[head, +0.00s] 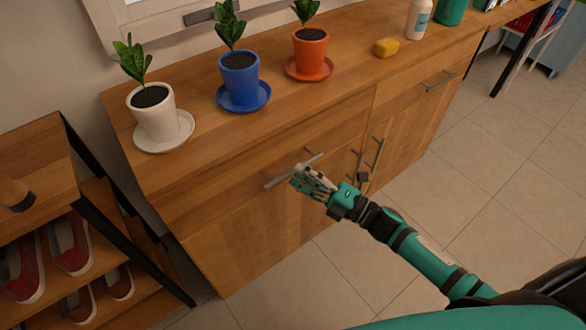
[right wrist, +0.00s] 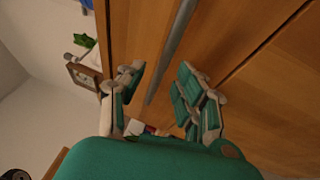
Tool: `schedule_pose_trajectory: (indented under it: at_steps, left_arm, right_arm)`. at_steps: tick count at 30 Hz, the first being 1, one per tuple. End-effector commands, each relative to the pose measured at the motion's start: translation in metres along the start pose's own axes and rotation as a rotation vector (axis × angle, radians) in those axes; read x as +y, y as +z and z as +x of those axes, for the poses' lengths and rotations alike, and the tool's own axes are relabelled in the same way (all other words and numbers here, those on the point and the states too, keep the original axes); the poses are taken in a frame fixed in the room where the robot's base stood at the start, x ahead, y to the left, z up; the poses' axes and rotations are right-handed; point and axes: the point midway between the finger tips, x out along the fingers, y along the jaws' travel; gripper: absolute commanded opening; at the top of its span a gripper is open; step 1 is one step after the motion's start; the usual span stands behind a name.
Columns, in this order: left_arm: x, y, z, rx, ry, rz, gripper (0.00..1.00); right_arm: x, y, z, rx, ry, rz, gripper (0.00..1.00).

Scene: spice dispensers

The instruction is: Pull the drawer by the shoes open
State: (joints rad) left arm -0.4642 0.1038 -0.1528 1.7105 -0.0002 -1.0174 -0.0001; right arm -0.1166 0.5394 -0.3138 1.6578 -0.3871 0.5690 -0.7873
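The wooden cabinet's left drawer (head: 228,200), nearest the shoe rack, is closed, its front flush with the cabinet. Its grey bar handle (head: 273,184) runs across the front and also shows in the right wrist view (right wrist: 172,50). My right gripper (head: 305,178) is at the middle of this handle and hides part of it. In the right wrist view its fingers (right wrist: 158,82) stand apart, with the bar in the gap between them. I cannot tell whether they touch it. My left gripper is not in view.
A shoe rack (head: 100,265) with red shoes (head: 70,243) stands left of the cabinet. Cupboard handles (head: 375,153) are right of my gripper. The tiled floor is clear.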

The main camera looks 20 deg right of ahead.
Motion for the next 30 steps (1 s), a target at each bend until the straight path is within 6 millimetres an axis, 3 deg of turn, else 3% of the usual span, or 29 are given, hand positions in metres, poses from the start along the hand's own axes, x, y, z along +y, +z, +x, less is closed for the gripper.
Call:
schedule_pose_trajectory:
  at_steps: [6, 17, 25, 30]
  left_arm:
    - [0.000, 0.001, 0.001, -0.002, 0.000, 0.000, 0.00]
    - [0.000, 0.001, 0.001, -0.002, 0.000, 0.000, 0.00]
    - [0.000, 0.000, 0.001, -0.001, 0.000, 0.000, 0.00]
    - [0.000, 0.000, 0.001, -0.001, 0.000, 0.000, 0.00]
  right_arm:
    - [0.000, 0.001, 0.025, -0.002, 0.000, 0.000, 0.34]
    - [-0.001, 0.000, 0.029, -0.001, -0.001, 0.001, 0.34]
    - [-0.001, 0.000, 0.029, -0.001, -0.001, 0.001, 0.00]
    - [0.000, 0.000, 0.029, -0.001, -0.001, 0.001, 0.00]
